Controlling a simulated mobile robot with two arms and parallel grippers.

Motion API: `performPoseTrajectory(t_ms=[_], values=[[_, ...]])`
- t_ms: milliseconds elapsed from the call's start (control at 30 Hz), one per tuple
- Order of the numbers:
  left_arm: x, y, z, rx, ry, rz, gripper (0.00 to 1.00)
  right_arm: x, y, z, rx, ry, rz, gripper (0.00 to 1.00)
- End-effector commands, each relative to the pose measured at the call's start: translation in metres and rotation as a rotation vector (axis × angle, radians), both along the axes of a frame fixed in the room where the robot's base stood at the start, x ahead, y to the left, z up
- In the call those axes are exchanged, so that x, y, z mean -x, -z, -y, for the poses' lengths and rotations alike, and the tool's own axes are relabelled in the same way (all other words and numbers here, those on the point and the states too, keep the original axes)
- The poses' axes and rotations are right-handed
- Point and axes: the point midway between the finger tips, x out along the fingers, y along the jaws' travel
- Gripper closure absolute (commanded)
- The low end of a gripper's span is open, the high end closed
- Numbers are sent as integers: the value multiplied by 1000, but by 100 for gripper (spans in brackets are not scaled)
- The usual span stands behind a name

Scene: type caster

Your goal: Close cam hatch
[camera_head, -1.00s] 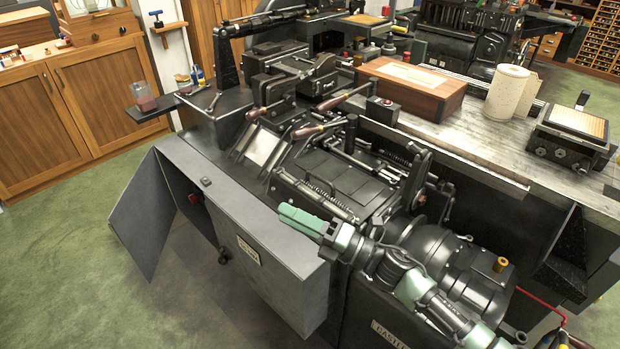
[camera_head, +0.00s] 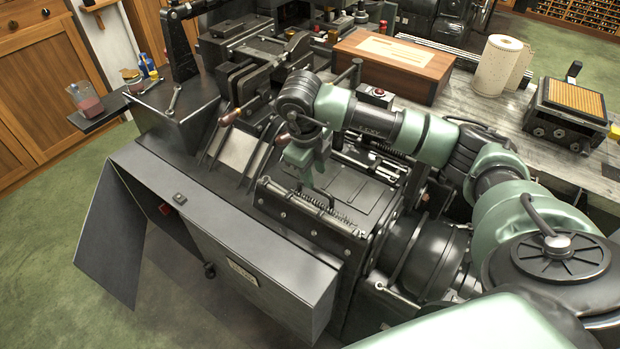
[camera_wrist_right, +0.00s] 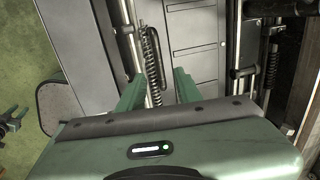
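The black type caster fills the middle of the head view. Its flat dark top plate (camera_head: 358,198) lies level beside a coil spring and a thin U-shaped handle (camera_wrist_right: 152,58). A grey side panel (camera_head: 112,240) stands swung outward at the left of the grey front casing (camera_head: 225,235). I cannot tell which of these is the cam hatch. My right gripper (camera_head: 308,178) points down just above the spring and handle. In the right wrist view its two green fingers (camera_wrist_right: 159,88) are apart, on either side of the handle; contact is unclear. My left gripper is out of view.
Levers with wooden grips (camera_head: 232,115) stand behind my right gripper. A wooden box (camera_head: 393,68), a paper roll (camera_head: 497,65) and a small black device (camera_head: 567,112) sit on the bench at the right. Green floor at the left is free.

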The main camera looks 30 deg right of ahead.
Motion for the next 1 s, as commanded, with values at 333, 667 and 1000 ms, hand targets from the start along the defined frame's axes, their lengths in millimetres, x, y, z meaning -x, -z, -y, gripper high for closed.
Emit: performPoseTrajectory(t_ms=[333,667,1000], values=[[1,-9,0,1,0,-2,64,-3,46,7,-4,-2,-3,66],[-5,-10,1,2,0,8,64,-4,52,8,-4,-3,-1,66],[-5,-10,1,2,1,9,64,-4,51,8,-5,-3,-2,100]])
